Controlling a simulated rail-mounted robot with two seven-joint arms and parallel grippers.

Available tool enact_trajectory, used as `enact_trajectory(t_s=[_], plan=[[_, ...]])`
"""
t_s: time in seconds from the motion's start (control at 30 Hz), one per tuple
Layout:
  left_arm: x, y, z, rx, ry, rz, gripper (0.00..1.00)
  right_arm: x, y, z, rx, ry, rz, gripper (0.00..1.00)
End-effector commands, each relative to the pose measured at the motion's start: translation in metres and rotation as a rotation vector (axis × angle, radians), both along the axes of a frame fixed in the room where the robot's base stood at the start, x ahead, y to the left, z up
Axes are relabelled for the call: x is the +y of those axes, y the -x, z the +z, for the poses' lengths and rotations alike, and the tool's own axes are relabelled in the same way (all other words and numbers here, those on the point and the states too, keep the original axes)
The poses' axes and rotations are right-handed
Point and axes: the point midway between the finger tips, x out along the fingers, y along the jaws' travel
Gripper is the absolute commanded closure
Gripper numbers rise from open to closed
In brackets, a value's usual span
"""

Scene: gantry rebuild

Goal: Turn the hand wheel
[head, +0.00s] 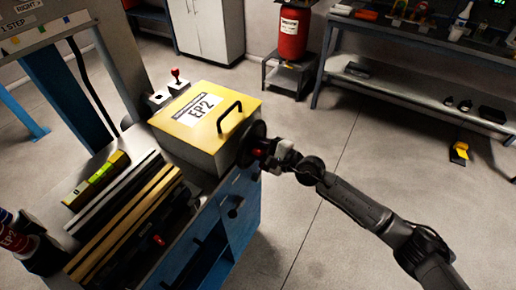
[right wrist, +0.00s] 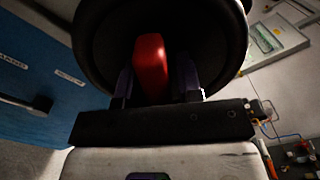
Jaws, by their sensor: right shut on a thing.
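The hand wheel (head: 251,143) is a dark round wheel on the right side of the yellow-topped box (head: 190,112) labelled EP2. In the right wrist view the black wheel (right wrist: 98,38) fills the top middle, with a red handle (right wrist: 151,66) in front of it. My right gripper (head: 262,151) reaches the wheel from the right. In the right wrist view its two fingers stand on either side of the red handle, shut on it. The fingertips are dark and hard to make out. My left gripper is not in view.
The box stands on a blue cabinet (head: 236,208) with a level (head: 100,178) and several long bars beside it. A red-knobbed lever (head: 175,76) stands behind the box. A shelf bench (head: 420,95) and a red cylinder (head: 294,36) are at the back. The floor at the right is mostly clear.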

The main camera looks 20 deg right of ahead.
Motion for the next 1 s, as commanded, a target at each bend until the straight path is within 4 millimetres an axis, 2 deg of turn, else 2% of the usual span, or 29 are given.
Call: enact_trajectory(t_s=[0.53, 0.57, 0.6, 0.67, 1.0], plan=[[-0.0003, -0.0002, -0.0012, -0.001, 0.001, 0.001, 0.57, -0.0002, 0.0000, -0.0003, -0.014, 0.016, -0.001, 1.00], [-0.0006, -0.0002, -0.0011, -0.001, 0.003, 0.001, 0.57, -0.0002, 0.0000, -0.0003, -0.014, 0.016, -0.001, 0.64], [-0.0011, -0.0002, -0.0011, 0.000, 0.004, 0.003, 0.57, -0.0002, 0.0000, -0.0003, -0.013, 0.015, -0.001, 0.60], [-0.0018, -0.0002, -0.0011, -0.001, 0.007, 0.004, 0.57, -0.0002, 0.0000, -0.0003, -0.013, 0.015, -0.001, 0.55], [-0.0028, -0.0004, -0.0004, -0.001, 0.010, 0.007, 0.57, -0.0049, 0.0049, -0.0004, -0.012, 0.014, -0.001, 0.55]])
